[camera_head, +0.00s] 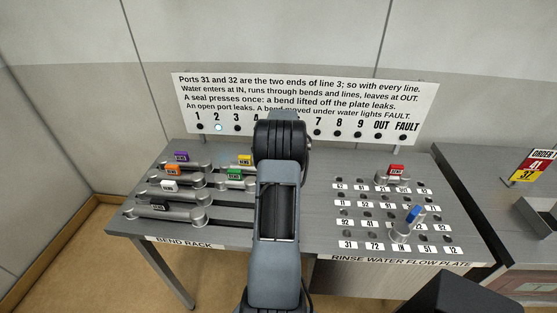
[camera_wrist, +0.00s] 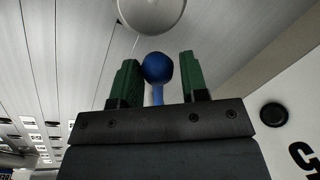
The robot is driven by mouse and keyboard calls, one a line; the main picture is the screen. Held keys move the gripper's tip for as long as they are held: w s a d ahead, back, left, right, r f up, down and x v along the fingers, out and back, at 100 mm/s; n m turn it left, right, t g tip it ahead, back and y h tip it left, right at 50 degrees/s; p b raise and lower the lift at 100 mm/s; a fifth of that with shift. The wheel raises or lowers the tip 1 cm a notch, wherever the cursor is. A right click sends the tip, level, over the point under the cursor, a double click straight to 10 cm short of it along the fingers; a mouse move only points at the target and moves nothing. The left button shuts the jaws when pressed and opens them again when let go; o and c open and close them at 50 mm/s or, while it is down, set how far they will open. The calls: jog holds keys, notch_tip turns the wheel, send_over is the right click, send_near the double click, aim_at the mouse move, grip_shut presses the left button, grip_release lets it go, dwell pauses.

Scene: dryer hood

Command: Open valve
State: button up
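A blue ball-topped knob on a short blue stem (camera_wrist: 157,69) shows between my gripper's fingers in the wrist view. I take it as the valve's handle. It appears close to the left finger, with a small gap to the right finger. My gripper (camera_wrist: 160,82) has two green fingers that stand apart, so it is open around the knob. A pale round part (camera_wrist: 152,12) shows beyond the knob at the top edge. In the head view my arm covers the middle of the bench, and my gripper and this knob are hidden behind it.
A white sign (camera_head: 300,100) stands behind the bench; its lamp 2 (camera_head: 218,127) is lit. The bend rack with several bends (camera_head: 180,210) is left. The flow plate (camera_head: 350,215) is right, holding a red-tagged bend (camera_head: 395,171) and a blue-tagged bend (camera_head: 405,227), whose lower end is near IN.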

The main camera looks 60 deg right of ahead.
jog(key=o, duration=0.3)
jog(key=shift+f, duration=0.1)
notch_tip(320, 180, up, 14)
jog(key=s+a+b, duration=0.1)
jog(key=s, duration=0.1)
jog(key=shift+s+f, duration=0.2)
jog(key=shift+a, duration=0.1)
dwell(0.7)
